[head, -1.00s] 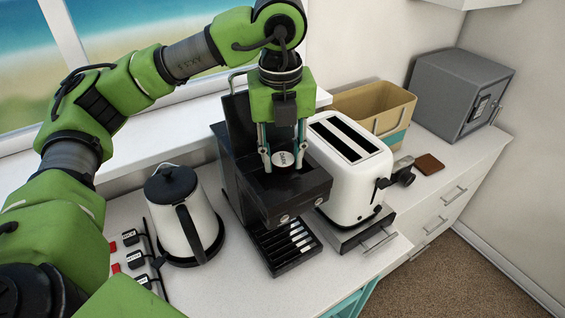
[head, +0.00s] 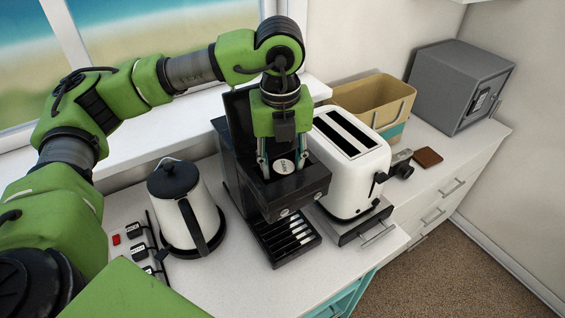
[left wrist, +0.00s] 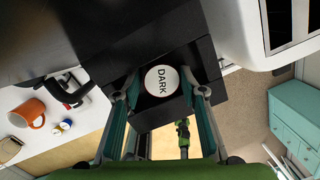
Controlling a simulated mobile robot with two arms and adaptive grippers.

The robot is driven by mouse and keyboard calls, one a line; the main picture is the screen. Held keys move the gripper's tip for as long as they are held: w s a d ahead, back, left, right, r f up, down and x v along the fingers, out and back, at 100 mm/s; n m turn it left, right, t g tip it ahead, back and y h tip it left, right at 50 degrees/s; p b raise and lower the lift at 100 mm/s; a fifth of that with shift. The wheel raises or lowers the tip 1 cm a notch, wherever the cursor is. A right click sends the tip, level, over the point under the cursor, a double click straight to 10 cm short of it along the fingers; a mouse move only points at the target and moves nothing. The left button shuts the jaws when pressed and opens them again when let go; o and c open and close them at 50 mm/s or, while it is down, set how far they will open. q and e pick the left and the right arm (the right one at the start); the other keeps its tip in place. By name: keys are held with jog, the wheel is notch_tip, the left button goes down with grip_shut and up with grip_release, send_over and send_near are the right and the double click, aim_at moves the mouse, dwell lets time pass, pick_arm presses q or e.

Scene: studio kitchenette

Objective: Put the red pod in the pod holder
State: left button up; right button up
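The pod (head: 284,167) has a round white lid reading "DARK" and a thin red rim; its sides are hidden. It sits in the recess at the top of the black coffee machine (head: 300,189), where the pod holder is. The lid also shows in the left wrist view (left wrist: 161,80). My left gripper (head: 283,170) points down over the recess, one finger on each side of the pod. My right gripper cannot be made out.
A white toaster (head: 350,165) stands close on the right, a kettle (head: 180,215) on the left. An orange mug (left wrist: 27,113) and small round items (left wrist: 62,128) show in the left wrist view. The front counter is clear.

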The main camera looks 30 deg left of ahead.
aim_at(283, 168)
pick_arm(q)
jog(key=shift+r, duration=0.15)
notch_tip(283, 168, up, 5)
jog(key=shift+s+d+r+b, duration=0.15)
jog(key=shift+b, duration=0.95)
notch_tip(283, 168, up, 7)
jog(key=shift+s, duration=0.35)
jog(key=shift+d+f, duration=0.1)
jog(key=shift+f, duration=0.15)
